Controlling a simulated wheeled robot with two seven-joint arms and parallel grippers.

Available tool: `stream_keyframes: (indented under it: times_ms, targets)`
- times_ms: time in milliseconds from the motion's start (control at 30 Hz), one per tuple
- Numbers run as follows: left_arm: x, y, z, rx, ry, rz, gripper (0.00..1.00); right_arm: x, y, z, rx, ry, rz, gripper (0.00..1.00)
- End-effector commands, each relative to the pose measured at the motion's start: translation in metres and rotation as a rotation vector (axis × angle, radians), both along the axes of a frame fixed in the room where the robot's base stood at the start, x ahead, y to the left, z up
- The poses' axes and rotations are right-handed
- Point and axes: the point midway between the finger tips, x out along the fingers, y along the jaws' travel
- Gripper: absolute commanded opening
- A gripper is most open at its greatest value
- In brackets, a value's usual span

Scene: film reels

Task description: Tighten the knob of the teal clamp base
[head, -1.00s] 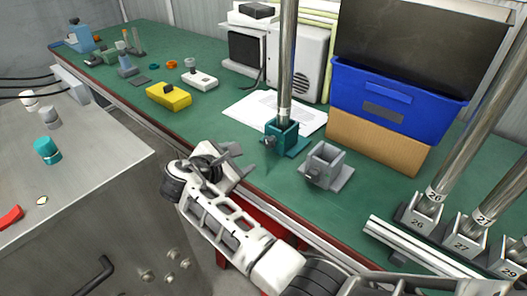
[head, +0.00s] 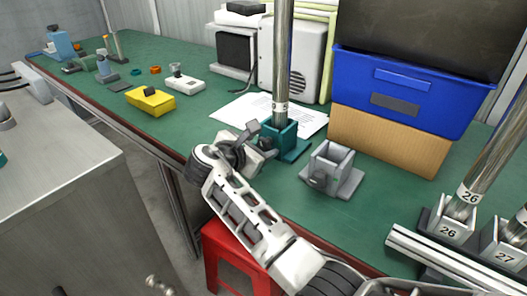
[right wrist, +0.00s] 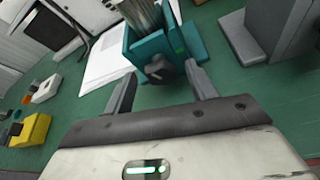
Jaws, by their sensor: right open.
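The teal clamp base (head: 292,150) stands on the green bench with a metal pole (head: 282,60) upright in it. It also shows at the top of the right wrist view (right wrist: 150,45). Its dark knob (right wrist: 158,68) faces my right gripper (right wrist: 162,88). The gripper is open, with one finger on each side of the knob; I cannot tell whether either touches it. In the head view my right gripper (head: 250,143) is at the near left side of the base and hides the knob. My left gripper is not in view.
A grey clamp base (head: 330,170) without a pole stands right of the teal one. White paper (head: 240,108) lies behind it. A cardboard box (head: 390,140) with a blue bin (head: 400,85) is behind right. Numbered holders (head: 448,230) with poles stand at right. A red stool (head: 232,255) is below.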

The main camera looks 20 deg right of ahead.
Motion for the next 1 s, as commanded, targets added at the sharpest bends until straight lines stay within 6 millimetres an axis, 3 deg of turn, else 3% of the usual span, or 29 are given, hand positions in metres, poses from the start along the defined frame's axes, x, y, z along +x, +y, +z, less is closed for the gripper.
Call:
stream_keyframes:
  times_ms: [433, 600, 1000]
  targets:
    - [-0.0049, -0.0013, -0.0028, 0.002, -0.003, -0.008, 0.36, 0.0035, -0.0055, -0.0034, 0.000, -0.001, 0.004, 0.57]
    - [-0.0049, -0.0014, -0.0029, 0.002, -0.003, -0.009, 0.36, 0.0034, -0.0055, -0.0036, 0.000, -0.001, 0.004, 0.12]
    - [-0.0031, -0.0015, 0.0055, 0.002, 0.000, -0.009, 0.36, 0.0021, -0.0061, -0.0020, 0.039, -0.048, 0.003, 0.12]
